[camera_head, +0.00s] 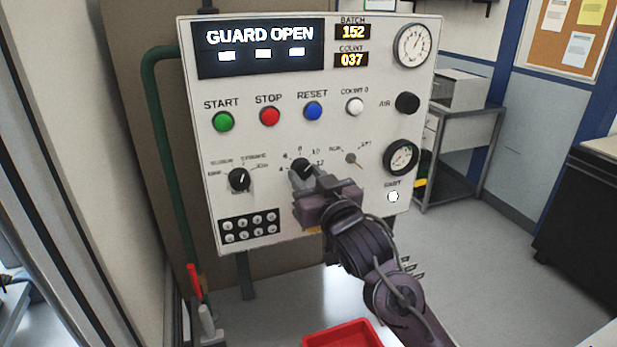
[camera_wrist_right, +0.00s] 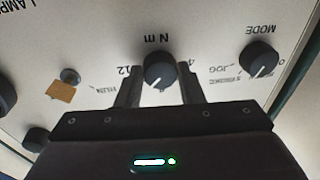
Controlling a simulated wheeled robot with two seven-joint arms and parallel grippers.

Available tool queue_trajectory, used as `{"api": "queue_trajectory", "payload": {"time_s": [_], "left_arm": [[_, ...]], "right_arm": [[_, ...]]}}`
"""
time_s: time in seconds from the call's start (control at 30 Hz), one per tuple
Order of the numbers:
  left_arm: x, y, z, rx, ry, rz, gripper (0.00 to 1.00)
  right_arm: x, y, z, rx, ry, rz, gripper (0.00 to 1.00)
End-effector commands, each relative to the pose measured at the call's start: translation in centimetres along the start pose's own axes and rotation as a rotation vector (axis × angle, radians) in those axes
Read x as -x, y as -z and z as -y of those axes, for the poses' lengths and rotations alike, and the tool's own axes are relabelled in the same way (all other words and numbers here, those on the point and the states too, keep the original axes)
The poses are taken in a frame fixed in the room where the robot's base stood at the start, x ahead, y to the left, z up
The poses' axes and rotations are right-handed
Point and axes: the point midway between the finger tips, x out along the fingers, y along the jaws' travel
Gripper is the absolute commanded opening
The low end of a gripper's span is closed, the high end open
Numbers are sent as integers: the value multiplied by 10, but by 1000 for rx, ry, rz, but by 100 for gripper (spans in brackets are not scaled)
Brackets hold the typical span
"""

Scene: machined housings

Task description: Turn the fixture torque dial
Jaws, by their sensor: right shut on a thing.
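The torque dial (camera_head: 300,164) is a black round knob with a white pointer line, low in the middle of the white panel (camera_head: 290,215). Numbers from 4 to 12 ring it in the head view. In the right wrist view the dial (camera_wrist_right: 160,68) appears upside down beside the label "N m". My right gripper (camera_head: 303,174) is shut on the dial, with one finger on each side of it in the wrist view (camera_wrist_right: 160,84). The gripper body hides the dial's lower part in the head view. My left gripper is not in view.
A mode knob (camera_head: 239,179) sits left of the dial and a small key switch (camera_head: 350,158) right of it. Start (camera_head: 222,121), stop (camera_head: 269,116) and reset (camera_head: 313,111) buttons are above. The display (camera_head: 260,48) reads GUARD OPEN. A red tray (camera_head: 342,335) is below.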

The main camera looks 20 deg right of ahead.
Motion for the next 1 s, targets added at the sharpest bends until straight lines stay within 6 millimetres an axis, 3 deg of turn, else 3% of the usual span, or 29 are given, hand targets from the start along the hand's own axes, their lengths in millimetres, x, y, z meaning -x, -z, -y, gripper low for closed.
{"api": "queue_trajectory", "payload": {"time_s": [0.37,0.4,0.57,0.87,1.0], "left_arm": [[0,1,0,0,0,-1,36],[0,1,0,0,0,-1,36],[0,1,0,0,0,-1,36],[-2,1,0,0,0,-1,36],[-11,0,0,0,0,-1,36]], "right_arm": [[0,-1,0,-5,0,2,12],[0,-1,0,-5,0,2,37],[0,-1,0,-4,0,1,56],[2,-1,0,-4,0,0,56],[18,-4,0,-5,0,0,56]]}}
